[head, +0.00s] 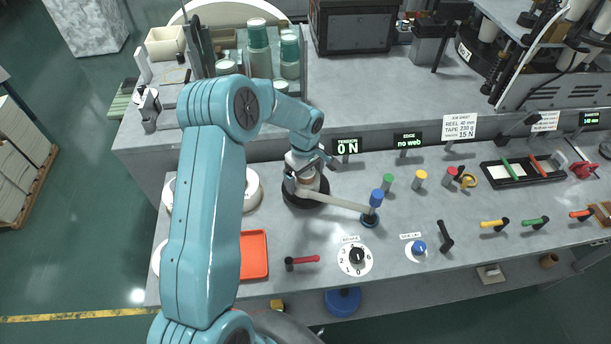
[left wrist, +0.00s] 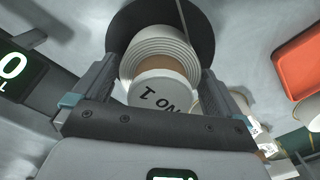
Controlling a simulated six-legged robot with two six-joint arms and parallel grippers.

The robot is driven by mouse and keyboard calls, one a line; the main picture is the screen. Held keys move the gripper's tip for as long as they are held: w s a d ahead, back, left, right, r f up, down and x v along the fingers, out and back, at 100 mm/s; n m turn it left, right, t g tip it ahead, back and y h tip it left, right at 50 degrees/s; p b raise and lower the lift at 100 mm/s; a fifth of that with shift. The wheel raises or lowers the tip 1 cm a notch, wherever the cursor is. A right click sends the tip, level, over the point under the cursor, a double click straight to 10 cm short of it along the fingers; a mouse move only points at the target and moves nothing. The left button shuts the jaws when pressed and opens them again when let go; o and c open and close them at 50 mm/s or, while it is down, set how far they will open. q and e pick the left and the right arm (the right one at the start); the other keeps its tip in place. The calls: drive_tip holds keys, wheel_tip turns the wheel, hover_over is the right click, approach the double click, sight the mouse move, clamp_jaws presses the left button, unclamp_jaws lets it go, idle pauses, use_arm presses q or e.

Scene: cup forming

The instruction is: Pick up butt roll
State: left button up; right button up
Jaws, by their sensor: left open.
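The butt roll (left wrist: 133,63) shows in the left wrist view as a small wound roll with pale concentric rings, brownish inside. The roll lies against a black round plate (left wrist: 199,30); in the head view this plate (head: 318,197) is on the bench, partly hidden by my left gripper (head: 308,176). In the left wrist view the two fingers of my left gripper (left wrist: 168,72) are apart, one on each side of the roll. I cannot tell whether they touch it. My right gripper is not in view.
A pale arm (head: 338,202) runs from the plate to a blue-topped post (head: 375,199). An orange tray (head: 254,254), large white rolls (head: 252,190), a red lever (head: 305,260) and a black dial (head: 356,257) stand nearby. The tension display (head: 347,147) is just behind.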

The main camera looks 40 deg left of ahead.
use_arm(q)
drive_tip(key=c, duration=0.9)
